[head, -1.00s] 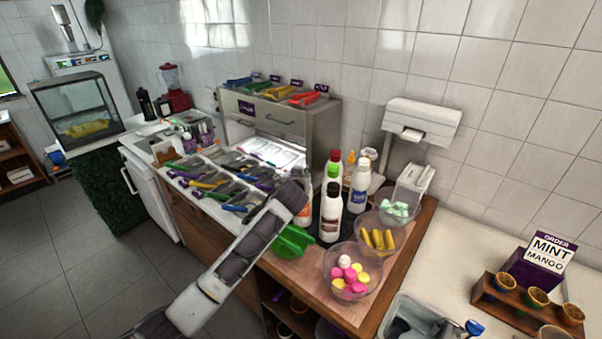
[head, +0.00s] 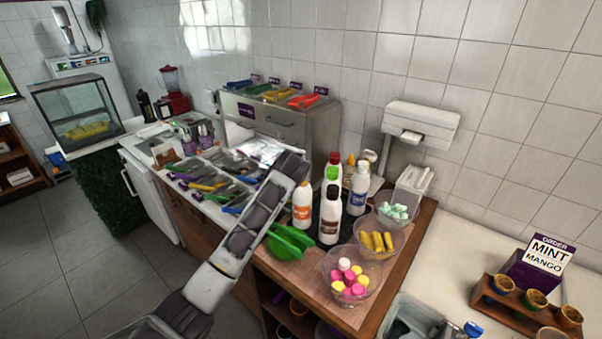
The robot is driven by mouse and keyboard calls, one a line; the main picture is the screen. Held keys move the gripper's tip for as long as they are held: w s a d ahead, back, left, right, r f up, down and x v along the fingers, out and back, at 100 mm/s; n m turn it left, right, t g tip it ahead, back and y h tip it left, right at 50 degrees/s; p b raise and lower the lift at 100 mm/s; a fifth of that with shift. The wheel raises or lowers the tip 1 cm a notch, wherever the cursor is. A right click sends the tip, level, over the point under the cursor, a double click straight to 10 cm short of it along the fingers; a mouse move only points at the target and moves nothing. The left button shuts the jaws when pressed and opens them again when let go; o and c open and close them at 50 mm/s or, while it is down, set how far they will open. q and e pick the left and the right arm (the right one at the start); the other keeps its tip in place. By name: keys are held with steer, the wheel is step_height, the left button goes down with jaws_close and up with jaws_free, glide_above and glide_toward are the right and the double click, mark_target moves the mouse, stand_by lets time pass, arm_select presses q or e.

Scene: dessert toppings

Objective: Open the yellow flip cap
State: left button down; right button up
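Several white bottles stand in a group on the counter in the head view. A small bottle with a yellow-orange top (head: 350,160) shows at the back of the group, mostly hidden; I cannot tell whether its cap is a flip cap or open. In front are a bottle with an orange label (head: 302,207), one with a brown label (head: 330,219) and one with a blue label (head: 359,190). Green and red tops show behind. My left arm reaches up from the bottom left and ends left of the bottles; its fingers cannot be made out. My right gripper is out of view.
Bowls of macarons (head: 352,277), yellow rolls (head: 377,242) and mint pieces (head: 395,212) crowd the bottles' right side. A green utensil (head: 288,243) lies at the front edge. A steel cabinet (head: 300,125) stands behind. The right counter (head: 480,240) has some bare surface.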

arm_select(q)
steer(key=shift+f, duration=0.15)
steer(key=c, duration=1.2)
jaws_free()
steer(key=shift+w, duration=0.1)
steer(key=v, duration=1.2)
